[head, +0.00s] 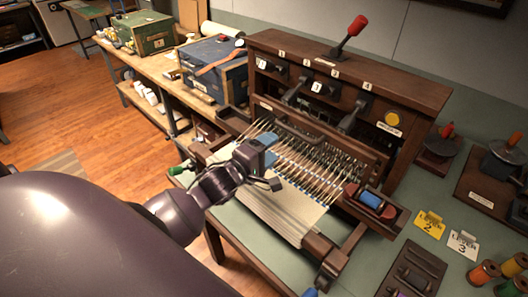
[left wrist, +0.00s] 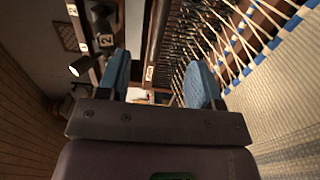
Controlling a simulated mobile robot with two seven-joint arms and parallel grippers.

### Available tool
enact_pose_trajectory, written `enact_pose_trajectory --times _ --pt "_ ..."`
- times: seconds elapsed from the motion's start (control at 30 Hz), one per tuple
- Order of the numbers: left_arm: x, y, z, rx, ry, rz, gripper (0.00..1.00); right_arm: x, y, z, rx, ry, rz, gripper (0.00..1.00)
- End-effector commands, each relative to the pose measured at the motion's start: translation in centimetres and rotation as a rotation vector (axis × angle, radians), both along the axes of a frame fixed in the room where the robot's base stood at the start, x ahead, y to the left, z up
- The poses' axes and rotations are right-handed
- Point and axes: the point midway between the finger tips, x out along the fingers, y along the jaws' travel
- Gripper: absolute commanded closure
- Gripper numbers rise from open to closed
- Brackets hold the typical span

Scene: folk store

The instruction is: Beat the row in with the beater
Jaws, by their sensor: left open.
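A brown wooden loom (head: 420,85) stands on the bench with light warp threads stretched forward from it. A long wooden bar with a small label, which looks like the beater (head: 350,157), crosses behind the threads. Pale woven cloth (head: 275,213) with a blue edge lies in front. My left gripper (head: 268,165) is over the left part of the threads, in front of the bar. In the left wrist view its two blue fingers (left wrist: 160,85) are apart with nothing clearly held between them. The dark comb of the reed (left wrist: 178,52) shows beyond them. My right gripper is not seen.
A shuttle with blue yarn (head: 370,200) sits at the loom's right. A red-knobbed lever (head: 352,32) stands on top. Yellow (head: 430,223) and white (head: 462,244) tags and orange spools (head: 484,273) lie at right. A blue chest (head: 215,72) stands behind left.

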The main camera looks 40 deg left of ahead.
Motion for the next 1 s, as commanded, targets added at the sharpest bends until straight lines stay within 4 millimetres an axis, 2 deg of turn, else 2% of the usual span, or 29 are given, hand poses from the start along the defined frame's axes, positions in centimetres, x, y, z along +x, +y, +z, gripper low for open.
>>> enact_pose_trajectory --times 0.6,1.0 --pt "5.8 -0.8 0.0 0.0 -0.001 -0.001 0.4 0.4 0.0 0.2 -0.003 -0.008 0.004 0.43" --pt "7.2 -1.0 0.0 0.0 0.0 0.0 0.4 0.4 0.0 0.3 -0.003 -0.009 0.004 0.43"
